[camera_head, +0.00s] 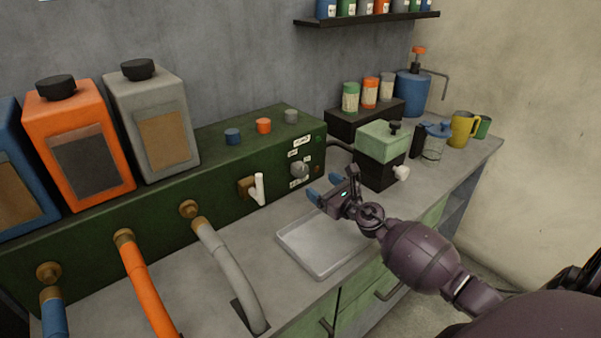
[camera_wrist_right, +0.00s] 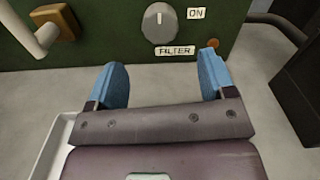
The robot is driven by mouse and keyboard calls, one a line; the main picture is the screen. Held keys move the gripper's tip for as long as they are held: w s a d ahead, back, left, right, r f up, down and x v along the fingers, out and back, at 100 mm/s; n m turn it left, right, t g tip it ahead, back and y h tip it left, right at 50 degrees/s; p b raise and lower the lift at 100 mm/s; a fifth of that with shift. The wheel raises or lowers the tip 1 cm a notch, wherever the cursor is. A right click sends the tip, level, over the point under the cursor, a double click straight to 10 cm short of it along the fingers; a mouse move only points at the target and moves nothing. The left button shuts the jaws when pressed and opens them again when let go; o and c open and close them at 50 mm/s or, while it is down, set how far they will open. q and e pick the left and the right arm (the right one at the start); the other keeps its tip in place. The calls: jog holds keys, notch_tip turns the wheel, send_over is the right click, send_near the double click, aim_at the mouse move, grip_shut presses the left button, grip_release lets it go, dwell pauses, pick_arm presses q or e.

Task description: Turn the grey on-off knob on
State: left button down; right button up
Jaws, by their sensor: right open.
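The grey on-off knob (camera_head: 299,170) is on the front of the dark green panel, near its right end, with small white labels around it. In the right wrist view the knob (camera_wrist_right: 160,23) stands above a "FILTER" label, with an "ON" label to its upper right; its pointer mark is roughly upright. My right gripper (camera_head: 324,187) has blue fingertips and is in front of the panel, close to the knob but apart from it. In the wrist view its fingers (camera_wrist_right: 160,82) are spread, with nothing between them. My left gripper is not in view.
A white lever (camera_head: 259,189) on a brown mount sits left of the knob. A shallow tray (camera_head: 316,262) lies on the counter below my right gripper. A green-topped machine (camera_head: 383,142) stands to the right. Hoses and coloured canisters are at left.

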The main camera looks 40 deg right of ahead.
aim_at(303, 173)
jog(key=w, duration=0.5)
jog(key=w+b, duration=0.1)
jog(key=w, duration=0.1)
jog(key=shift+w+a+f, duration=0.1)
jog(key=shift+w+a, duration=0.2)
jog(key=shift+w, duration=0.6)
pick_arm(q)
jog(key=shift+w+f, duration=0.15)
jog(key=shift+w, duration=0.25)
pick_arm(e)
jog(key=shift+w, duration=0.2)
jog(key=shift+c, duration=0.3)
